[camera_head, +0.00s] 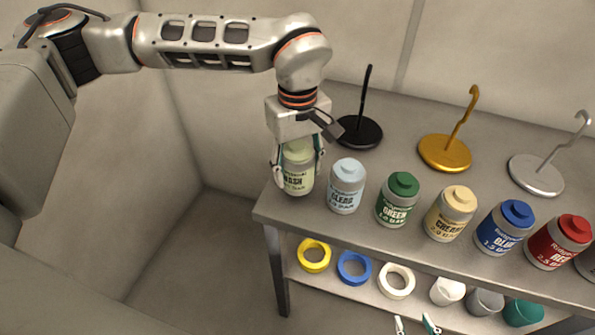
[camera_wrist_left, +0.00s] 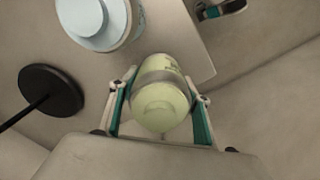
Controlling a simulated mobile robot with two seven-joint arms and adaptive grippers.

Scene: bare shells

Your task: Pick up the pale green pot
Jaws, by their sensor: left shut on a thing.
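The pale green pot (camera_head: 298,178) is upright at the left front corner of the grey table, left of the light blue pot (camera_head: 346,186). My left gripper (camera_head: 298,160) comes down over it from above, shut on it with one finger on each side. In the left wrist view the pale green pot (camera_wrist_left: 162,95) sits between the two fingers (camera_wrist_left: 160,112). I cannot tell whether its base touches the table. My right gripper (camera_head: 416,325) shows only its fingertips at the bottom edge, apart with nothing seen between them.
Green (camera_head: 397,200), cream (camera_head: 450,213), blue (camera_head: 505,228) and red (camera_head: 560,242) pots stand in a row to the right. Black (camera_head: 359,132), gold (camera_head: 445,152) and silver (camera_head: 537,175) hook stands are behind. The lower shelf (camera_head: 330,280) holds tape rings and cups.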

